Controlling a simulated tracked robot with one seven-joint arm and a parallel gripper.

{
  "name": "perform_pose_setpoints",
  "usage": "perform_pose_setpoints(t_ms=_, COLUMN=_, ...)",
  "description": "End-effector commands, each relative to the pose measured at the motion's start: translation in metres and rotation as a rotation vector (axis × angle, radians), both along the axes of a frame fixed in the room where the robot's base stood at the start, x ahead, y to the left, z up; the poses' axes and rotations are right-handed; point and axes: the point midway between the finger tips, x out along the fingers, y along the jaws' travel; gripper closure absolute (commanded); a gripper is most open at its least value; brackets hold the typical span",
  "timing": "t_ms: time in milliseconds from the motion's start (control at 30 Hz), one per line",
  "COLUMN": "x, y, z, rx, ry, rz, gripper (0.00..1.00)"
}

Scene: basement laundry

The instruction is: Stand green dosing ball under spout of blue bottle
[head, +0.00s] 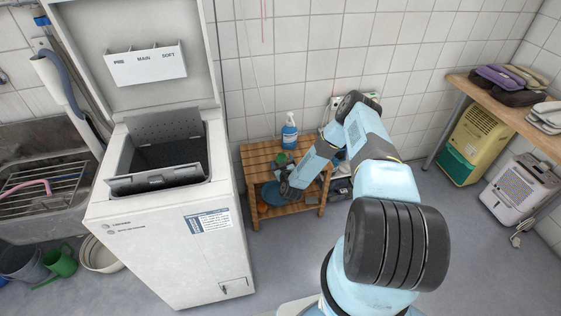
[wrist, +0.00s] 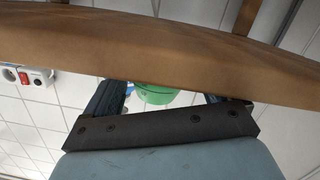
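The blue bottle (head: 289,133) stands upright on the top of a slatted wooden rack by the wall. A green object (head: 281,159), likely the dosing ball, shows in front of it, small and partly hidden. My gripper (wrist: 158,97) has its two dark fingers apart in the wrist view. The green dosing ball (wrist: 155,95) shows between them, with its upper part hidden. A wooden bar hides the fingertips, so I cannot tell whether they touch the ball. In the head view my wrist is low at the rack's front and the fingers are not clear.
The wooden bar (wrist: 150,45) crosses very close to my wrist camera. The wooden rack (head: 262,149) has a lower shelf with a blue bowl (head: 272,195). A white washing machine (head: 165,245) with its lid up stands left of the rack.

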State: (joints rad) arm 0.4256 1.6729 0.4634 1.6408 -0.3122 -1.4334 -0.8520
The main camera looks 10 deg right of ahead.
Motion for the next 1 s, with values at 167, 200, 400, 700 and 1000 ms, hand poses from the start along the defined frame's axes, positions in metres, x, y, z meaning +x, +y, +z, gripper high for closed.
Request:
perform_pose_setpoints(t_ms=167, x=0.0, y=-0.001, z=0.0, rx=0.0, ry=0.001, rz=0.0, gripper=0.29)
perform_pose_setpoints(t_ms=200, x=0.0, y=-0.001, z=0.0, rx=0.0, ry=0.001, rz=0.0, gripper=0.33)
perform_pose_setpoints(t_ms=400, x=0.0, y=-0.001, z=0.0, rx=0.0, ry=0.001, rz=0.0, gripper=0.52)
perform_pose_setpoints(t_ms=700, x=0.0, y=-0.001, z=0.0, rx=0.0, ry=0.001, rz=-0.001, gripper=0.74)
perform_pose_setpoints(t_ms=1000, x=0.0, y=-0.001, z=0.012, rx=0.0, ry=0.0, rz=-0.001, gripper=0.74)
